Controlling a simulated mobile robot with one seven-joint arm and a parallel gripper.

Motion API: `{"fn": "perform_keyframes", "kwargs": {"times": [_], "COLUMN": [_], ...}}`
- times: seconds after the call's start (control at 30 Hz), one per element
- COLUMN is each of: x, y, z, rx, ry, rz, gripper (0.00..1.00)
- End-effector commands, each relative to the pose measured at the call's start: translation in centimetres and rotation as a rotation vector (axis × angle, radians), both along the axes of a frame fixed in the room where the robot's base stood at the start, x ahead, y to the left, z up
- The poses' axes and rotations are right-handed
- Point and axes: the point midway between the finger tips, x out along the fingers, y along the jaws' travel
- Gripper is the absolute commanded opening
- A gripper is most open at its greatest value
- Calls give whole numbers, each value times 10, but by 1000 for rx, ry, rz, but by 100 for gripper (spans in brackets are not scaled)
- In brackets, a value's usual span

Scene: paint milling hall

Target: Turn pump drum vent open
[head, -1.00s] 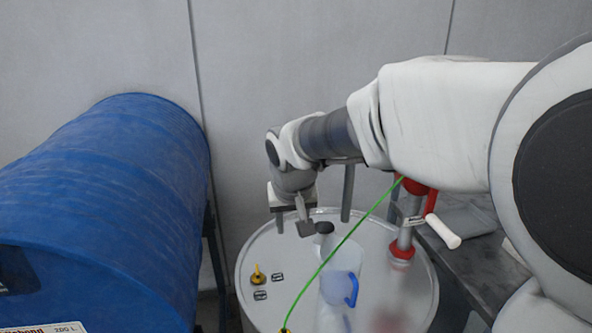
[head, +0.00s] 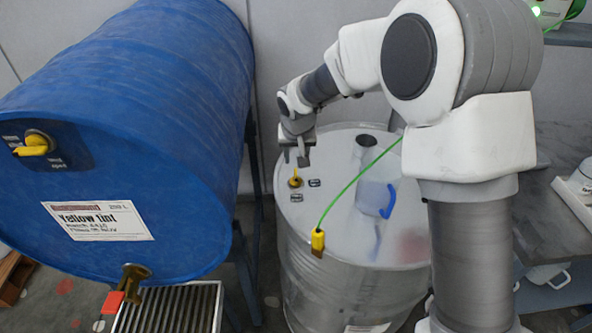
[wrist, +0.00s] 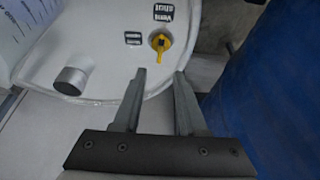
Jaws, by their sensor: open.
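The pump drum (head: 340,270) is a pale upright drum with a light lid. Its yellow vent (head: 295,181) stands near the left edge of the lid, with two small dark labels beside it. In the wrist view the vent (wrist: 160,42) shows a yellow lever, and the nearer label (wrist: 163,20) above it reads "Vent shut", upside down. I cannot tell surely which label the lever points to. My gripper (head: 296,161) is open and empty just above and behind the vent. In the wrist view my gripper (wrist: 160,73) has its fingertips just short of the vent, apart from it.
A large blue drum (head: 130,110) lies left, with its own yellow vent (head: 36,145) and a brass tap (head: 135,272) above a grating (head: 170,308). A clear jug with a blue handle (head: 388,203) and a green cable's yellow clamp (head: 318,240) are on the pump drum.

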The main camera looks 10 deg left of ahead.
Motion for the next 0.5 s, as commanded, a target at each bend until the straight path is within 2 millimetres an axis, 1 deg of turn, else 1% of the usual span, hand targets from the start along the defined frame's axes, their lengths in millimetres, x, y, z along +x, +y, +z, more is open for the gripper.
{"fn": "perform_keyframes", "kwargs": {"times": [0.03,0.2,0.33,0.5], "x": [4,16,24,30], "y": [1,4,6,8], "z": [-11,-42,-61,-75], "rx": [-1,-2,-2,0], "ry": [3,3,2,0], "rz": [1,0,1,1], "gripper": [41,41,41,41]}}
